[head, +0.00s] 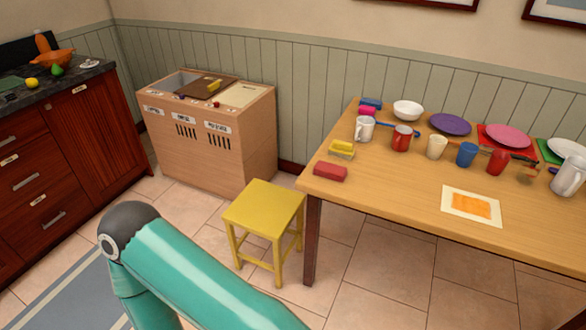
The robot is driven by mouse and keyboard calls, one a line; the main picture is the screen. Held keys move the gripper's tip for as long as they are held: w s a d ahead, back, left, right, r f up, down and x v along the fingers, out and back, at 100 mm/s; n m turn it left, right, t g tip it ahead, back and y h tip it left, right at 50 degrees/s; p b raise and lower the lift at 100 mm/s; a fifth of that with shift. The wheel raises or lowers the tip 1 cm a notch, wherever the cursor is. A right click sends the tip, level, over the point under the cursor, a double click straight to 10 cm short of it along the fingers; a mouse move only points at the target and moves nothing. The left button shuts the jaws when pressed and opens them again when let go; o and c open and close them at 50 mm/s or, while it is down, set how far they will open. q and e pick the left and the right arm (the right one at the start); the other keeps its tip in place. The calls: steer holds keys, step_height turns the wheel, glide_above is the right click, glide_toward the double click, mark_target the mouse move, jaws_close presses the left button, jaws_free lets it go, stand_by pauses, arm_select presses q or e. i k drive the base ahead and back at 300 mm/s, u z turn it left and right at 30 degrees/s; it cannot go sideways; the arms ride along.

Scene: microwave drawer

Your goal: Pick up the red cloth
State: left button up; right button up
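A folded red cloth (330,172), shaped like a small thick block, lies on the wooden table (390,193) near its front left corner. Nothing touches or covers it. Neither of my grippers is in view. One of my teal arms crosses the bottom of the head view, well away from the cloth, and its gripper end is out of the picture.
A yellow sponge-like item (342,148) sits just behind the cloth. Mugs, including a white one (365,129) and a red one (401,138), stand further right with several plates. A yellow stool (262,208) stands left of the table. A picture card (450,206) lies near the front edge.

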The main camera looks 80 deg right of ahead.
mark_target(322, 168)
steer(key=u, duration=0.1)
steer(key=i, duration=0.95)
steer(key=z, duration=1.55)
steer(key=i, duration=0.3)
steer(key=z, duration=2.45)
steer(key=k, duration=0.4)
steer(key=z, duration=0.5)
steer(key=i, duration=1.45)
steer(key=u, duration=0.4)
